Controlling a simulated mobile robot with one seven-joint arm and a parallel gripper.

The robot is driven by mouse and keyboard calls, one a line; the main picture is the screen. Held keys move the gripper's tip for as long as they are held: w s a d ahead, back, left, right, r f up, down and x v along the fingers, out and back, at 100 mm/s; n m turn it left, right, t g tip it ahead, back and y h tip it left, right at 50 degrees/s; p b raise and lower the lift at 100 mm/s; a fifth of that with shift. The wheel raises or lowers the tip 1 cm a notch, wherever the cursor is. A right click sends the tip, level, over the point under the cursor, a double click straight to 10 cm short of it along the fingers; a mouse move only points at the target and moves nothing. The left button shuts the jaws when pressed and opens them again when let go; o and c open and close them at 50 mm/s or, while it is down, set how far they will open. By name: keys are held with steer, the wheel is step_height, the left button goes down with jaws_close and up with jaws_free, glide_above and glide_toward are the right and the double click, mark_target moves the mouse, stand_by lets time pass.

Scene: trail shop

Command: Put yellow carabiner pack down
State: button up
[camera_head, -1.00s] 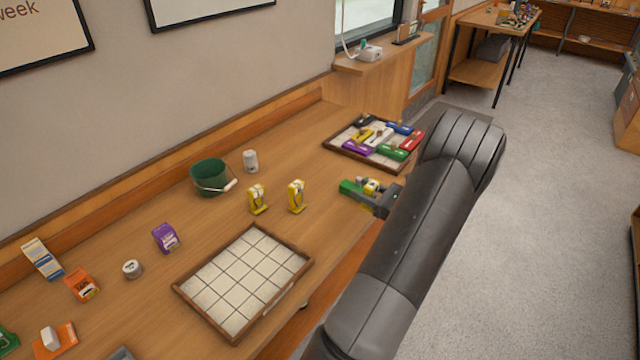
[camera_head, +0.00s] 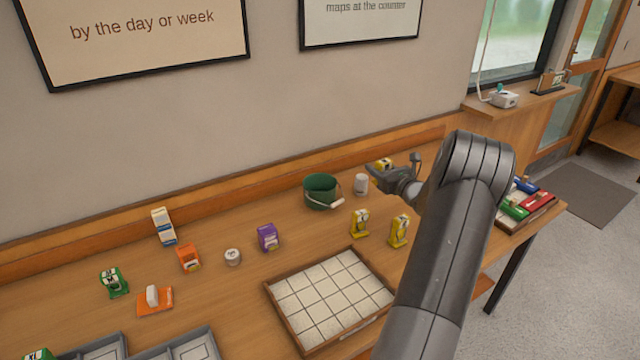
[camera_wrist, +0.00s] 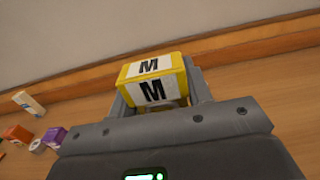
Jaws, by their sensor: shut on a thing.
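The yellow carabiner pack (camera_wrist: 154,82) has white labels marked M and sits between the jaws in the wrist view. My gripper (camera_wrist: 157,95) is shut on it. In the head view the held yellow pack (camera_head: 383,165) shows small at the tip of my gripper (camera_head: 380,170), near the wall behind the counter. It appears to be above the counter (camera_head: 240,290), but I cannot tell how high. Two other yellow packs stand on the counter, a left one (camera_head: 360,223) and a right one (camera_head: 399,231).
A green bucket (camera_head: 320,191) and a grey-white cup (camera_head: 361,184) stand close to my gripper. An empty tiled tray (camera_head: 283,322) lies in front. A purple pack (camera_head: 267,237), an orange pack (camera_head: 188,259) and a white tin (camera_head: 232,257) stand left. A filled tray (camera_head: 511,221) is at right.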

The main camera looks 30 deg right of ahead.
steer(key=w+a+r, duration=0.2)
steer(key=w+a, duration=0.4)
steer(key=w, duration=0.3)
steer(key=w+a+f, duration=0.6)
steer(key=w+f, duration=0.3)
steer(key=f, duration=0.1)
steer(key=shift+w+a+f, duration=0.2)
steer(key=shift+a+f, duration=0.05)
steer(key=shift+a, duration=0.15)
steer(key=shift+f, duration=0.1)
steer(key=o, duration=1.1)
steer(key=shift+f, duration=0.1)
steer(key=shift+c, duration=0.2)
